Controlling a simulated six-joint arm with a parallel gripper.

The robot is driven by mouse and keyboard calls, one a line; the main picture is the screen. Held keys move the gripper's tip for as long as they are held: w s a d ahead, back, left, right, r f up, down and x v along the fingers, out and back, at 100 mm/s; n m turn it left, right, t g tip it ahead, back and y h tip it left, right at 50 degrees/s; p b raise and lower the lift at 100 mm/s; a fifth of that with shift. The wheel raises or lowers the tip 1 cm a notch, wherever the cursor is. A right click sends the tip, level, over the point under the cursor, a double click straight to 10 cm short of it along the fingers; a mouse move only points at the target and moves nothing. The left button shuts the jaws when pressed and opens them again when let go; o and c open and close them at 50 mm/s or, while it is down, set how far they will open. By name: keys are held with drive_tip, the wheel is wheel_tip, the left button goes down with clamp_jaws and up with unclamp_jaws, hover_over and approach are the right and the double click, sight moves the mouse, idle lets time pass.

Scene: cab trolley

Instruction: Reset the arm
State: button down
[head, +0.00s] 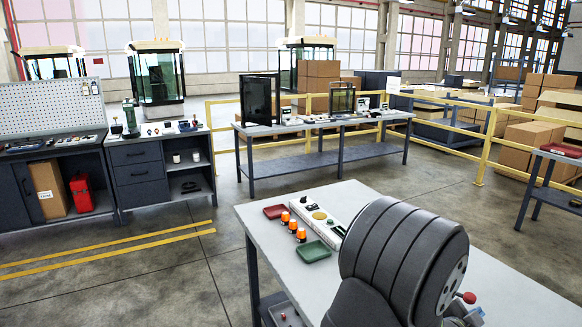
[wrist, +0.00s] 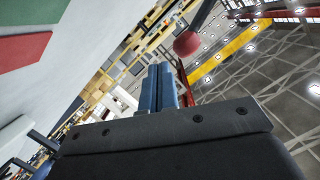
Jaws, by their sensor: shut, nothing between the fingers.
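My gripper (wrist: 158,88) shows in the wrist view as two blue fingers side by side. They are shut together with nothing between them. The dark gripper body fills the bottom of that view. Nothing touches the fingertips. The camera looks tilted across the hall, with a pale surface at the left. I cannot make out the gripper in the head view. A large dark ribbed form at the lower right there hides part of the bench; I cannot tell whether it is mine.
The near bench (head: 265,222) holds a red tray (head: 275,211), a green tray (head: 313,251), several orange beacons (head: 293,226) and a pale control panel (head: 318,219). A red ball (wrist: 187,43) shows beyond the fingers. A long table (head: 322,123) and yellow rails (head: 487,147) stand farther back.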

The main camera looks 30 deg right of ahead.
drive_tip(key=shift+w+d+r+n+g, duration=0.25)
drive_tip(key=shift+w+r+n, duration=0.1)
drive_tip(key=shift+r, duration=0.3)
drive_tip(key=shift+w+d+r+n+g, duration=0.1)
drive_tip(key=shift+w+r+n+g, duration=0.25)
drive_tip(key=shift+r, duration=0.35)
drive_tip(key=shift+w+d+r+n+g, duration=0.1)
drive_tip(key=shift+w+d+r+n, duration=0.1)
drive_tip(key=shift+r+n, duration=0.35)
drive_tip(key=w+a+r+n, duration=0.2)
drive_tip(key=a+r, duration=0.2)
drive_tip(key=a, duration=0.1)
drive_tip(key=shift+w+r+g, duration=0.3)
drive_tip(key=shift+r, duration=0.05)
drive_tip(key=shift+d, duration=0.15)
